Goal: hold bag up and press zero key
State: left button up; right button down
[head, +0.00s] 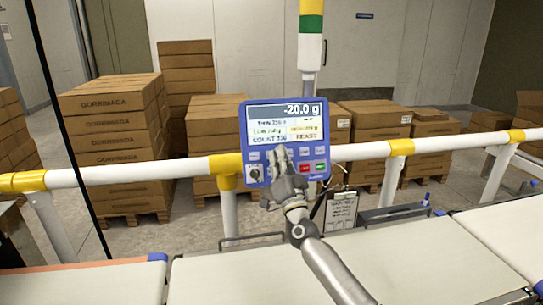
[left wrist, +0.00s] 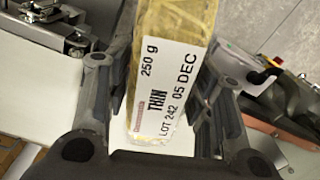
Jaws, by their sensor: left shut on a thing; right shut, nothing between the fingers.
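A bag (left wrist: 182,25) of yellow contents with a white label reading 250 g, THIN, LOT 242, 05 DEC is held between the fingers of my left gripper (left wrist: 165,70). The head view does not show the bag or this gripper. The blue control panel (head: 247,113) stands at the middle of the head view, its display (head: 285,126) reading -20.0 g and READY. My right gripper (head: 281,150) is shut and empty, its fingertips over the panel's key rows. It hides some keys, so I cannot make out the zero key or tell whether the fingertips touch.
A white rail (head: 130,172) with yellow joints runs across behind the belts. Pale conveyor belts (head: 425,258) fill the front. A clipboard (head: 341,211) hangs right of my right gripper. Stacked cartons (head: 112,130) stand beyond the rail. A green, white and yellow light column (head: 310,50) rises above the panel.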

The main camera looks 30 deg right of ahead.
pick_arm(q)
jog(key=shift+f, duration=0.1)
pick_arm(e)
jog(key=shift+w, duration=0.15)
pick_arm(q)
jog(key=shift+f+b, duration=0.15)
jog(key=shift+b, duration=0.15)
pick_arm(e)
jog(key=shift+w+d+f, duration=0.1)
jog(key=shift+w, duration=0.15)
pick_arm(q)
jog(key=shift+f+b, duration=0.35)
jog(key=shift+b, duration=0.05)
pick_arm(e)
jog(key=shift+w+d+f, duration=0.1)
jog(key=shift+w, duration=0.25)
pick_arm(q)
jog(key=shift+r+p, duration=0.7)
jog(key=shift+p, duration=0.1)
jog(key=shift+r, duration=0.25)
pick_arm(e)
jog(key=shift+s+a+r, duration=0.1)
jog(key=shift+s+r, duration=0.05)
jog(key=shift+s, duration=0.25)
jog(key=shift+s+a+r, duration=0.1)
jog(key=shift+s, duration=0.3)
